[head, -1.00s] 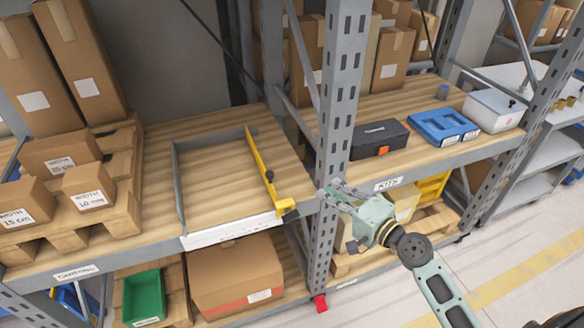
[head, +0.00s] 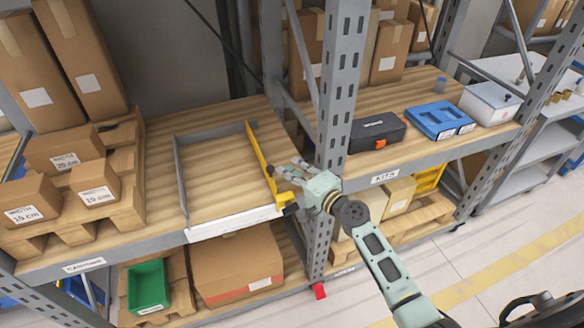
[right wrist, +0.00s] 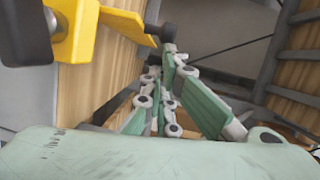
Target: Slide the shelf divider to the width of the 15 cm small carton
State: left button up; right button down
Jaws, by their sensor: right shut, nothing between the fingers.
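The 15 cm carton (head: 28,200) sits at the front left of a pallet on the same shelf. My right gripper (head: 281,170) is shut and empty, just right of the divider; I cannot tell whether they touch. In the right wrist view the divider's yellow end (right wrist: 95,30) is at upper left and the closed fingers (right wrist: 168,60) point away. My left gripper is out of view.
A white strip (head: 235,222) runs along the shelf's front edge. A grey rack post (head: 338,100) stands close right of my gripper. Two more small cartons, one 20 cm (head: 62,148) and one smaller (head: 94,182), share the pallet. A dark case (head: 376,133) sits right of the post.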

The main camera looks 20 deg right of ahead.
jog(key=a+p, duration=0.1)
jog(key=a, duration=0.9)
jog(key=shift+s, duration=0.2)
